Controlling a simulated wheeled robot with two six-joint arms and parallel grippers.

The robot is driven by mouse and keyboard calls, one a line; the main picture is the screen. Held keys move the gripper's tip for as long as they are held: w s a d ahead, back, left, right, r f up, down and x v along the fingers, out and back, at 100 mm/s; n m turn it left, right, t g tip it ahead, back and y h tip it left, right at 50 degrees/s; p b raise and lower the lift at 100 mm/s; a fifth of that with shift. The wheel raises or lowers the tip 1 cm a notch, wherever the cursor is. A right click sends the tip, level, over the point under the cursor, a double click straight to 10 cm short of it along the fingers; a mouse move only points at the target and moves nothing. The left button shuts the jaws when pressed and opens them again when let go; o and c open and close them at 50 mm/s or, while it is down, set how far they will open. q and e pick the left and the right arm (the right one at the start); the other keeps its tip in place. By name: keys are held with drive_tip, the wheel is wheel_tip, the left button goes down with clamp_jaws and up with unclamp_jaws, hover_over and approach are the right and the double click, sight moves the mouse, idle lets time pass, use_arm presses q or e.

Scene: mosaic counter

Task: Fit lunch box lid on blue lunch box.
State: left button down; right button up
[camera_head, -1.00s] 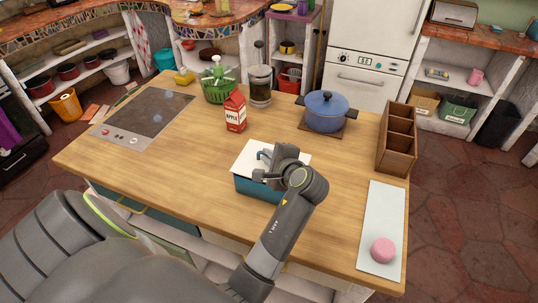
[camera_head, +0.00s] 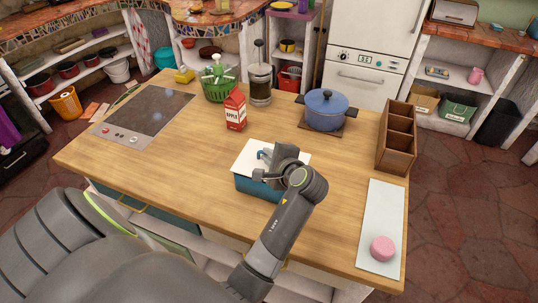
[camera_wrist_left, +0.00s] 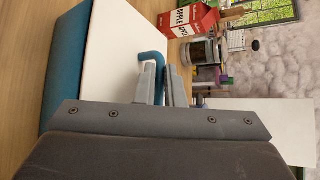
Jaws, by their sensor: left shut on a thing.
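The blue lunch box (camera_head: 258,190) stands on the wooden counter in front of the apple carton. The white lunch box lid (camera_head: 246,158), with a blue bent handle (camera_head: 264,154), lies over the box top. My left gripper (camera_head: 272,158) is shut on the handle from the right side. In the left wrist view the fingers (camera_wrist_left: 163,88) pinch the handle (camera_wrist_left: 152,58), and the white lid (camera_wrist_left: 105,65) borders the blue box side (camera_wrist_left: 62,70). Whether the lid is fully seated or slightly raised, I cannot tell. My right gripper is not in view.
A red apple carton (camera_head: 235,110) stands behind the box. A blue pot (camera_head: 326,110) and a wooden compartment rack (camera_head: 397,138) are at the back right. A pink round thing (camera_head: 382,248) sits on a white board (camera_head: 383,210).

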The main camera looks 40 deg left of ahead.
use_arm(q)
drive_tip(key=shift+f, duration=0.4)
drive_tip(key=c, duration=1.5)
unclamp_jaws()
drive_tip(key=shift+o, duration=0.2)
